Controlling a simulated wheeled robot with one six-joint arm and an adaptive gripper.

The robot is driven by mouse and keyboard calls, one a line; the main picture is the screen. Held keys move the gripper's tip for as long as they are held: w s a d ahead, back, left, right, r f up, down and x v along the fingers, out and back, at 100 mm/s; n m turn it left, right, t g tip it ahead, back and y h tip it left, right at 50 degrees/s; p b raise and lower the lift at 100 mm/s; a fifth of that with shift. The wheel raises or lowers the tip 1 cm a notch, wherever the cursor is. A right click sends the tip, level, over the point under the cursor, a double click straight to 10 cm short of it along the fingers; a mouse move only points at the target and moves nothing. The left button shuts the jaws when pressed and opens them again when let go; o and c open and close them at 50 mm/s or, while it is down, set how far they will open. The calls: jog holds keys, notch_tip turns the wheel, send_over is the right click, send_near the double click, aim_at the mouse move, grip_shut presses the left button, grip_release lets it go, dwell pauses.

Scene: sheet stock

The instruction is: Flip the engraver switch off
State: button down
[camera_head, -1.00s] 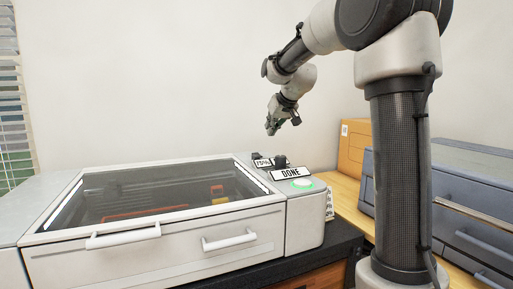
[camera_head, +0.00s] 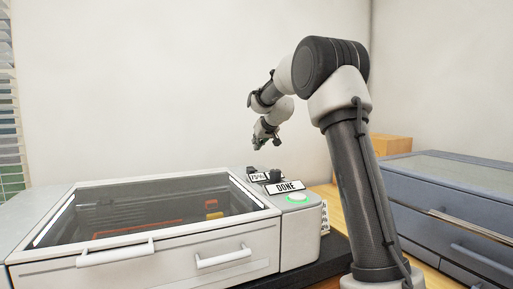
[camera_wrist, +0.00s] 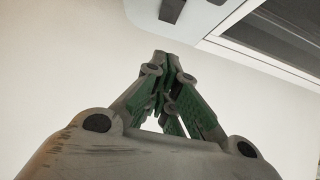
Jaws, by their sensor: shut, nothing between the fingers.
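The engraver (camera_head: 150,262) is a large light-grey machine with a dark glass lid, on the left and centre of the head view. My gripper (camera_head: 257,146) is shut and empty, in the air above and behind the panel, touching nothing. In the wrist view my gripper (camera_wrist: 161,58) shows closed fingertips, with a corner of the engraver (camera_wrist: 245,48) at upper right.
A blue-grey drawer cabinet (camera_head: 440,205) stands to the right, with an orange-brown box (camera_head: 390,146) behind it. A dark-edged wooden table (camera_head: 330,200) lies between cabinet and engraver.

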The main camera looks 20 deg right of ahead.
jog(key=x, duration=0.7)
jog(key=shift+w+f, duration=0.2)
jog(key=shift+f, duration=0.05)
notch_tip(320, 180, down, 2)
jog(key=shift+w+f, duration=0.15)
jog(key=shift+f, duration=0.05)
jog(key=shift+w+f, duration=0.1)
jog(key=shift+f, duration=0.65)
jog(key=shift+w+f, duration=0.2)
jog(key=shift+f, duration=0.15)
jog(key=shift+s, duration=0.15)
jog(key=shift+s, duration=0.7)
